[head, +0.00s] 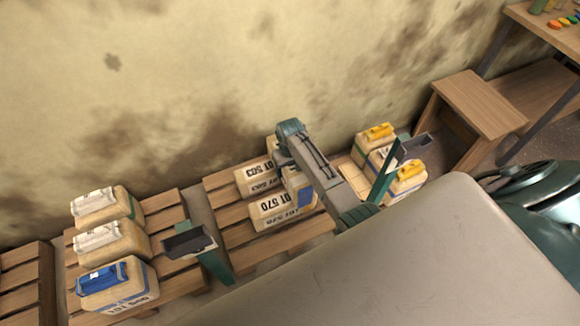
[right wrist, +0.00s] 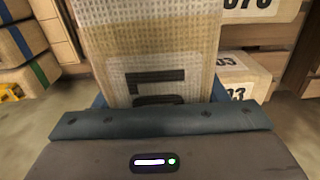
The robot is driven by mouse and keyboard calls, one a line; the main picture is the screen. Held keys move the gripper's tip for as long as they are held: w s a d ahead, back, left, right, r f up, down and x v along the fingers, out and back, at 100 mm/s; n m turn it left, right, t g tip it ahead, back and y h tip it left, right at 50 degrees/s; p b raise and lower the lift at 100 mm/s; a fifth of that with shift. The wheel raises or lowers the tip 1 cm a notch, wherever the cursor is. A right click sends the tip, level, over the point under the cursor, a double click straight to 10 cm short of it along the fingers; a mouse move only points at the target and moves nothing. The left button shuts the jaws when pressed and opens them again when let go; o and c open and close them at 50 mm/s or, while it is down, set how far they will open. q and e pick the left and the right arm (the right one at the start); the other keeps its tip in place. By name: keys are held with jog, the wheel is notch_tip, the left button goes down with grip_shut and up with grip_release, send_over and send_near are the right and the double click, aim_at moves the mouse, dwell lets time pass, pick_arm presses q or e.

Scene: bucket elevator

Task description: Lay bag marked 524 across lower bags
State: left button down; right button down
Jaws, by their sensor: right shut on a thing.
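My right gripper (right wrist: 158,98) is shut on a tan woven bag (right wrist: 150,45). In the head view my right arm covers most of the gripper and bag above the middle pallet (head: 225,197). Lower bags marked 503 (head: 262,177) and 570 (head: 280,209) lie there; they also show in the right wrist view, 503 (right wrist: 250,75) at right and 570 (right wrist: 268,8) at the top. Whether the held bag touches them cannot be told. My left gripper is out of view.
A left pallet (head: 165,197) carries several bags, two with white tops and one with a blue top (head: 105,277). Bags with yellow tops (head: 408,183) stand at the right. A wooden stand (head: 478,105) is beyond them. The stained wall is close behind.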

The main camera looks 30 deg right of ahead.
jog(key=shift+w+r, duration=0.1)
jog(key=shift+w, duration=0.05)
jog(key=shift+c, duration=1)
grip_release()
jog(key=shift+s+f, duration=0.2)
jog(key=shift+s, duration=0.05)
notch_tip(320, 180, up, 10)
jog(key=shift+w+r, duration=0.1)
jog(key=shift+w, duration=0.05)
jog(key=shift+r, duration=0.55)
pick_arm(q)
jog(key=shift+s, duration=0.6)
pick_arm(e)
jog(key=shift+f, duration=0.1)
